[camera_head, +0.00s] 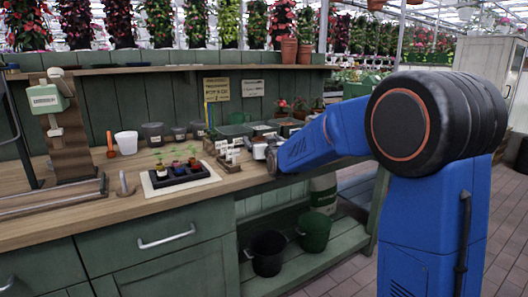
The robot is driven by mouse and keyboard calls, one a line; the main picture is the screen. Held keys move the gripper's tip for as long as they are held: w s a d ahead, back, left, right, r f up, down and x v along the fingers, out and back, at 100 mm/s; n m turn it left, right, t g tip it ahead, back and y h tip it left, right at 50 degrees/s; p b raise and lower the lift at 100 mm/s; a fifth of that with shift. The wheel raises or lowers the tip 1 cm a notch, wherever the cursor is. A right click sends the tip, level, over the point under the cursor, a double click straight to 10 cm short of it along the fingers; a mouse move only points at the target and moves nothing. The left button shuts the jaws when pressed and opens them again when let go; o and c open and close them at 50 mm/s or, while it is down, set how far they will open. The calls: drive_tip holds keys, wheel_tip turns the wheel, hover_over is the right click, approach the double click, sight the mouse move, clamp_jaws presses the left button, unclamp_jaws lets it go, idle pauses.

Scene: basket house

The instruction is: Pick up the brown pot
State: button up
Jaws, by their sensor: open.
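Two brown terracotta pots stand on the upper shelf at the back: one (289,50) on the left and one (304,54) just right of it. I cannot tell which is the brown pot of the task. My blue arm reaches left over the workbench, well below and in front of these pots. My gripper (271,158) is small in the picture, over the right part of the bench near a small whitish container (260,150). It is open and apart from the terracotta pots. I cannot tell whether it touches the container.
A seedling tray (180,180), a white pot (126,142) and labelled markers (230,155) stand on the wooden bench (120,215). A black bucket (267,254) and a green bucket (314,232) sit on the low shelf. Tiled floor lies to the right.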

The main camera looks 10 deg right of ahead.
drive_tip(key=c, duration=1.2)
drive_tip(key=shift+r, duration=0.1)
